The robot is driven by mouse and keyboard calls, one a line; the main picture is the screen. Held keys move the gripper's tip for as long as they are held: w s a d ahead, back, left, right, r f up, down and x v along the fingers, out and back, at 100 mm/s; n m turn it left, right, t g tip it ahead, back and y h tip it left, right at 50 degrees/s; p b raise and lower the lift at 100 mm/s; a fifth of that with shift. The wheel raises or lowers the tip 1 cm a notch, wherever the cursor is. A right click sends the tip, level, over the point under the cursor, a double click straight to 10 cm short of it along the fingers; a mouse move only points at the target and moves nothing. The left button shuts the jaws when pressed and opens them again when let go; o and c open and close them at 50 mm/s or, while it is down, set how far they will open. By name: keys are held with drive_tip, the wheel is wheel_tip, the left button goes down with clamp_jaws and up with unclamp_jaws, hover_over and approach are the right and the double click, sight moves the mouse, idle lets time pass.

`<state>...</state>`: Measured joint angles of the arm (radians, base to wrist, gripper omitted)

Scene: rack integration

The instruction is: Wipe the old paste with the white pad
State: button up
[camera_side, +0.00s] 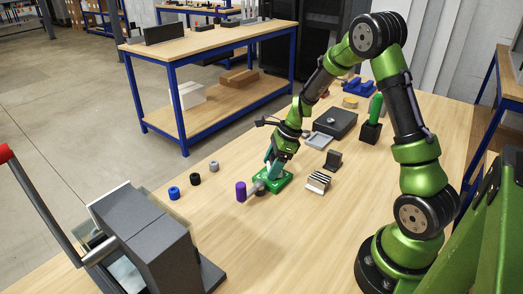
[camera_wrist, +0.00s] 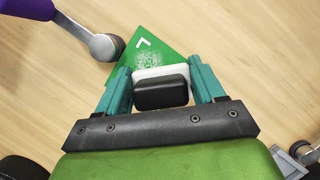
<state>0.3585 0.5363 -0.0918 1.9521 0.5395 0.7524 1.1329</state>
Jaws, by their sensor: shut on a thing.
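My gripper (camera_wrist: 161,82) has its teal fingers shut on a black block with a white pad (camera_wrist: 160,71) along its far edge. The green block (camera_wrist: 170,55) lies under and just beyond the pad, with a white corner mark on its top. Old paste (camera_wrist: 147,60) shows as a pale speckled patch on the green top, right at the pad's far edge. In the side view my gripper (camera_side: 273,165) is low over the green block (camera_side: 272,180). The pad's underside is hidden, so I cannot tell whether it touches.
A purple-handled tool (camera_side: 241,191) with a grey round end (camera_wrist: 104,47) sits close at the green block's left. Blue (camera_side: 174,193), black and grey rings lie further left. A striped block (camera_side: 318,181) and a dark stand (camera_side: 333,160) are to the right. Open wood lies in front.

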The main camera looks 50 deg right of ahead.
sight(264, 181)
drive_tip(key=shift+d, duration=0.9)
drive_tip(key=shift+s+d, duration=0.35)
drive_tip(key=shift+s, duration=0.15)
drive_tip(key=shift+w+a, duration=0.15)
drive_tip(key=shift+a, duration=0.8)
drive_tip(key=shift+a+r, duration=0.1)
drive_tip(key=shift+a, duration=0.25)
drive_tip(key=shift+a+f, duration=0.2)
drive_tip(key=shift+a, duration=0.95)
drive_tip(key=shift+a+r, duration=0.2)
drive_tip(key=shift+a, duration=0.95)
drive_tip(key=shift+d+f, duration=0.15)
drive_tip(key=shift+d, duration=3.5)
drive_tip(key=shift+a+r, duration=0.1)
drive_tip(key=shift+r, duration=4.05)
